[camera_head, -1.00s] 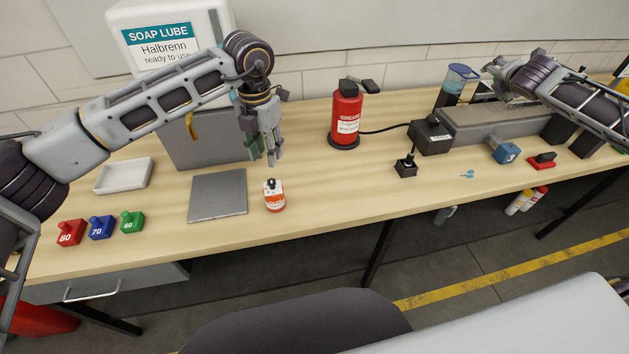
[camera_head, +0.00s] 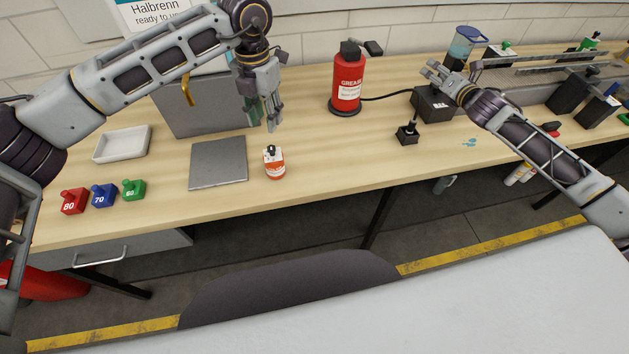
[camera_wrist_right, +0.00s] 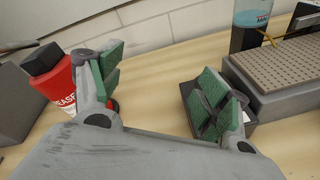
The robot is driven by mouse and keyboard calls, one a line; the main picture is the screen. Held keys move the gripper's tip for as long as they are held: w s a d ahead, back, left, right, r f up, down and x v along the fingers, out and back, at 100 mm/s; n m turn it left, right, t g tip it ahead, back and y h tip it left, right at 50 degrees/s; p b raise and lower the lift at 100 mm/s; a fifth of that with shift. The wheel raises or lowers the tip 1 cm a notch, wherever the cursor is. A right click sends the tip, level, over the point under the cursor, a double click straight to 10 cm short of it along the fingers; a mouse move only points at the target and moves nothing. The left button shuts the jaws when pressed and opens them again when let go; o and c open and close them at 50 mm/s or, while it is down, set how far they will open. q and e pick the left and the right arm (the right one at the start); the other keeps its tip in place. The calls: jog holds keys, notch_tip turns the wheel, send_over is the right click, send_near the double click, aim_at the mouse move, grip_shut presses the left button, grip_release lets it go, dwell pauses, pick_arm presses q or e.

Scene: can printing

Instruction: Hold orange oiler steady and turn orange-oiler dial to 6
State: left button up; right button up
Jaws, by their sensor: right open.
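The orange oiler (camera_head: 274,165) is a small orange and white bottle with a black top. It stands upright on the table, just right of the grey plate. Its dial is too small to read. My left gripper (camera_head: 262,124) hangs above and slightly behind the oiler, apart from it, fingers pointing down; whether its jaws are open is hard to tell. My right gripper (camera_head: 432,72) is open and empty near the black box, right of the red grease canister. Its green finger pads (camera_wrist_right: 160,88) stand wide apart in the right wrist view.
The red grease canister (camera_head: 347,82) stands at the back, cabled to the black box (camera_head: 434,104). A small black switch block (camera_head: 407,134) sits in front. A white tray (camera_head: 122,144) and numbered red, blue and green blocks (camera_head: 103,195) lie left.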

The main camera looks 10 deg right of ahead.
jog(key=s+a+n+t+y, duration=0.1)
jog(key=s+a+n+y, duration=0.25)
jog(key=a, duration=0.75)
jog(key=s+a+n+y, duration=0.3)
jog(key=a+n+y, duration=0.2)
jog(key=a, duration=0.6)
jog(key=s+a+n+t+y, duration=0.1)
jog(key=s+a+n+y, duration=0.3)
jog(key=a, duration=0.6)
jog(key=n+g+y, duration=0.1)
jog(key=n+g, duration=0.3)
jog(key=g, duration=0.1)
send_near(282, 166)
jog(key=shift+s+d+f+m, duration=0.15)
jog(key=shift+s+d+m, duration=0.1)
jog(key=shift+s+d, duration=0.1)
jog(key=shift+w+a, duration=0.15)
jog(key=shift+x, duration=6.75)
